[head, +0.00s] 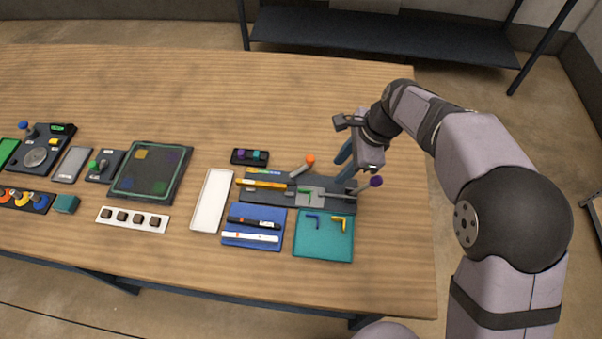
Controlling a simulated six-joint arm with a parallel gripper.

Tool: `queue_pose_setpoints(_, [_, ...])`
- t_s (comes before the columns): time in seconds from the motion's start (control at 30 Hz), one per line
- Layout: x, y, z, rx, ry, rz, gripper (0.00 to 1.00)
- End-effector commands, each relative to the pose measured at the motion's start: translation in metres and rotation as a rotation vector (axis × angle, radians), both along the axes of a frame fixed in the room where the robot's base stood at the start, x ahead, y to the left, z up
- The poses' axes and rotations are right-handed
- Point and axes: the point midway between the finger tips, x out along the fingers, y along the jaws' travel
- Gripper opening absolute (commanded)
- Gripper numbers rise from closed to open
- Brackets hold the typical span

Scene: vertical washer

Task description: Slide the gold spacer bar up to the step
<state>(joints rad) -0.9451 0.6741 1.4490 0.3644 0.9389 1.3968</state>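A long, thin gold-yellow bar (262,184) lies along the back left part of a dark grey fixture (262,196); I take it for the spacer bar. A lighter grey block (325,199) sits on the fixture to the right of the bar; whether this is the step, I cannot tell. My gripper (341,170) is over the back right of the fixture, to the right of the bar and apart from it. The fingertips' height above the fixture is unclear.
A white tray (211,200), a blue tray with pens (232,243) and a teal mat (324,247) lie close by.

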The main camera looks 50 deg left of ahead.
Motion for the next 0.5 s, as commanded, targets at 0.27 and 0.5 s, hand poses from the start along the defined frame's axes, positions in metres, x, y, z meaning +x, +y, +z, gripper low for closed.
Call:
queue_pose_setpoints(0.27, [-0.079, 0.079, -0.031, -0.006, 0.115, -0.087, 0.31])
queue_pose_setpoints(0.5, [-0.096, 0.092, -0.034, -0.011, 0.139, -0.110, 0.31])
